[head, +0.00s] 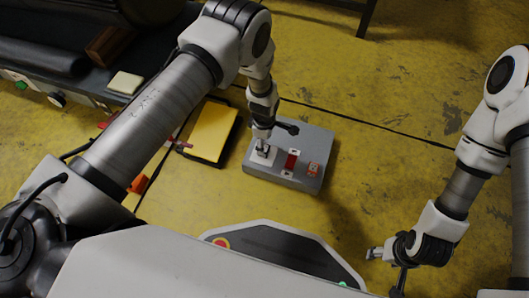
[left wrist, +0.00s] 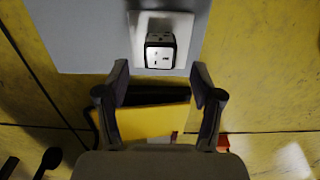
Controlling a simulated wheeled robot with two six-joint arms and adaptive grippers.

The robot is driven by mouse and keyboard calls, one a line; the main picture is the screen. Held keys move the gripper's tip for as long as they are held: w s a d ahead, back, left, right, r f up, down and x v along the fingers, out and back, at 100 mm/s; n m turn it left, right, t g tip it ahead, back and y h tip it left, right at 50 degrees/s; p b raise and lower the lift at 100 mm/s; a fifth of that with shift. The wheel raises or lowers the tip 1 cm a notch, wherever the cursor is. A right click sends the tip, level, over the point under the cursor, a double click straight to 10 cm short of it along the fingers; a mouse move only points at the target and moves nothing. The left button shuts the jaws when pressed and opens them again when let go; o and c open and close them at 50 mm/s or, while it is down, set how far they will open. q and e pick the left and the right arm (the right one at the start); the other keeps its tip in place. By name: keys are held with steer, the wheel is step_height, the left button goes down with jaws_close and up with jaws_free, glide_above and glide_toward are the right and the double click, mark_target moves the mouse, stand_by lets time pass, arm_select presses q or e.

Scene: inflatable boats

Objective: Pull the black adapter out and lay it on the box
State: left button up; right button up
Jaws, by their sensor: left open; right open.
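The adapter (left wrist: 160,52), with a pale socket face and dark sides, sits on a white plate (left wrist: 178,23) on the grey box (left wrist: 80,35). In the head view the grey box (head: 310,183) lies on the floor, and my left gripper (head: 264,150) is over its white plate, hiding most of the adapter. In the left wrist view my left gripper (left wrist: 160,76) is open, its fingertips apart just short of the adapter, with nothing between them. My right gripper (head: 384,262) is open and empty over the floor at lower right.
A yellow-topped black box (head: 211,133) lies left of the grey box; its yellow top also shows in the left wrist view (left wrist: 155,121). The grey box carries a red switch (head: 291,160) and a red-and-white fitting (head: 313,168). Yellow floor right of it is clear.

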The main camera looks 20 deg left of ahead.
arm_select(q)
step_height(320, 180, down, 6)
steer(key=b, duration=0.4)
steer(key=shift+r, duration=0.25)
arm_select(e)
step_height(320, 180, down, 5)
steer(key=shift+w+f, duration=0.1)
arm_select(q)
steer(key=shift+b, duration=0.5)
arm_select(e)
steer(key=shift+f, duration=0.3)
arm_select(q)
steer(key=shift+c, duration=0.4)
jaws_close()
steer(key=shift+r+p, duration=2.3)
steer(key=shift+r, duration=0.75)
arm_select(e)
steer(key=shift+r, duration=2.35)
